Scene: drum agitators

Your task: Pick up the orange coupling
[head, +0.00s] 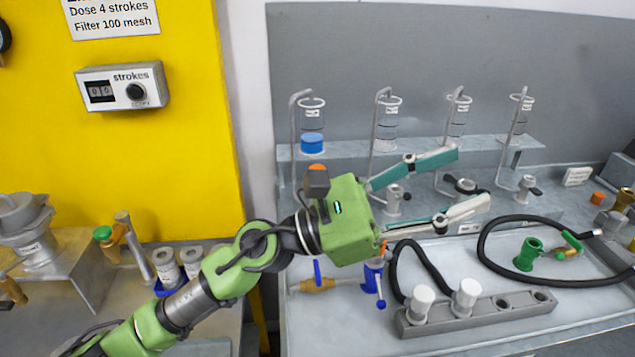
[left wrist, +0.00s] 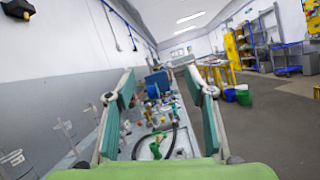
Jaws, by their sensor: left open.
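My left gripper (head: 466,180) is open and empty, its two teal fingers spread and pointing right above the grey tray bench. In the left wrist view (left wrist: 160,82) the fingers stand apart with nothing between them up close. A small orange piece (head: 597,198) lies on the bench at the far right, beyond the fingertips; I cannot tell for sure that it is the coupling. A green coupling (head: 530,250) lies in the tray near a black hose. A blue fitting (head: 372,277) stands just below my gripper, partly hidden by it. My right gripper is not in view.
A grey holder block (head: 480,315) with white caps is at the tray's front. Black hose (head: 487,250) curves across the tray. Glass cylinders on stands (head: 386,125) line the back shelf. A yellow panel (head: 190,120) is at left. A blue drum (left wrist: 158,83) shows ahead in the left wrist view.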

